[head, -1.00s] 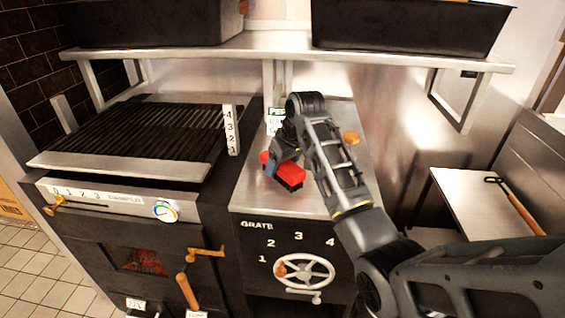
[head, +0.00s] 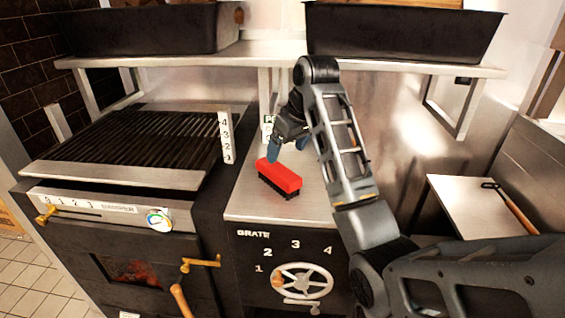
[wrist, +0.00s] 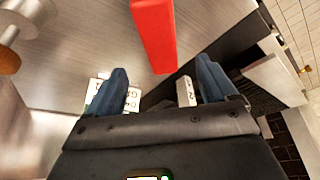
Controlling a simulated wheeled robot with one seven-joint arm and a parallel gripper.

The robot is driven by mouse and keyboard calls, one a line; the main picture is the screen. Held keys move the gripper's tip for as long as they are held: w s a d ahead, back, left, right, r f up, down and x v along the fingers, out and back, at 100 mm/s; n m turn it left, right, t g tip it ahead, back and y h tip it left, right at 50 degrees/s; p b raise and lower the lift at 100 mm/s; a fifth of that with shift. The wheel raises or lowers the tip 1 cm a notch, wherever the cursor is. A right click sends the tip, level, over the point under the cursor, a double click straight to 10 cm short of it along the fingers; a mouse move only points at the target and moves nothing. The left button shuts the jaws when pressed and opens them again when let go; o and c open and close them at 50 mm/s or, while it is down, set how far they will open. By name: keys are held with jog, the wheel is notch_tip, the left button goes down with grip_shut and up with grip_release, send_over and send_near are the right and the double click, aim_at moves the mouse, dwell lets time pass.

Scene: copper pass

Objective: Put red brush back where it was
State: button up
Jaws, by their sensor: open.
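The red brush (head: 280,178), a red block with dark bristles underneath, rests bristles-down on the steel counter (head: 250,204) right of the grill. Its red end also shows in the wrist view (wrist: 154,32), at the top centre just beyond the fingers. My gripper (head: 288,150) is open and empty behind the brush, towards the back of the counter. In the wrist view its two blue fingertips (wrist: 160,76) stand wide apart with nothing between them in contact. A white label behind the gripper is partly hidden.
The grill grate (head: 150,136) and a numbered white strip (head: 226,138) stand left of the counter. A shelf (head: 280,53) with black bins (head: 400,32) overhangs the back. A handwheel (head: 302,281) is on the front. A side table (head: 465,205) at right holds a long-handled tool.

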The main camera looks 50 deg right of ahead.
jog(key=shift+p+v, duration=0.4)
jog(key=shift+v, duration=0.9)
